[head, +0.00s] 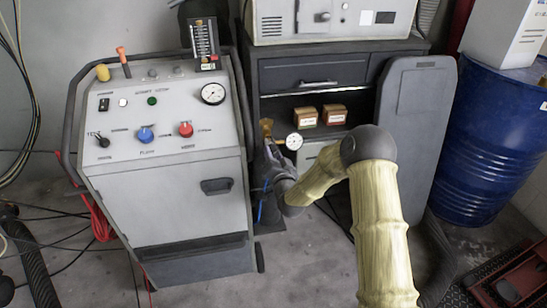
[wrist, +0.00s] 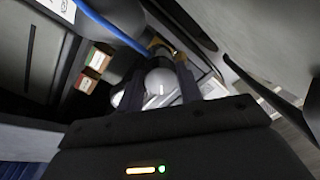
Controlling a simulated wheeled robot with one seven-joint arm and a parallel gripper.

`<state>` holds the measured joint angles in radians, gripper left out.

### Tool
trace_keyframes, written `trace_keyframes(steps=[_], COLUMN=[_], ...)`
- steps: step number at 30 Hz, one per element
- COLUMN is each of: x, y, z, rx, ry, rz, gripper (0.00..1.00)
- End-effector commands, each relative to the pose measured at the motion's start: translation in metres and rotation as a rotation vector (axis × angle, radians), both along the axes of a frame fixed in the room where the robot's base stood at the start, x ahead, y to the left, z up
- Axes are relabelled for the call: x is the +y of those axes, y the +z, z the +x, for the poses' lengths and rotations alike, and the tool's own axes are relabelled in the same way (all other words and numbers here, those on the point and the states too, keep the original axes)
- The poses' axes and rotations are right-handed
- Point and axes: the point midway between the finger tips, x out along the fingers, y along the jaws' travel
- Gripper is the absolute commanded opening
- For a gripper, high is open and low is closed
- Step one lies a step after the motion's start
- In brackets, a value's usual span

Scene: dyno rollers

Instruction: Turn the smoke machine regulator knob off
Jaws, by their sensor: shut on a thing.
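The regulator is a brass fitting (head: 266,127) with a round white gauge (head: 294,141), in front of the dark cabinet. My gripper (head: 268,156) reaches up to it from below, just left of the gauge. In the head view the knob is hidden by my gripper and the fitting. The knob's turned position cannot be read.
A grey control console (head: 170,190) with red and blue knobs stands close on the left. The dark cabinet (head: 310,77) holds two small boxes (head: 320,116). A blue hose (wrist: 95,20) runs close to my fingers. A blue drum (head: 495,140) stands at the right.

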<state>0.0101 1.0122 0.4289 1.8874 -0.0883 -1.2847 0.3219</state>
Motion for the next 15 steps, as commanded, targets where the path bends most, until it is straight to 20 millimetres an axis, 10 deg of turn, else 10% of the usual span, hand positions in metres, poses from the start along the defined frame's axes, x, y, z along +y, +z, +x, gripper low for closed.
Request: trace_keyframes(steps=[15], x=[-0.0006], y=[-0.0031], z=[-0.0006], rx=[-0.131], ry=[0.002], rz=[-0.472], gripper=[0.13])
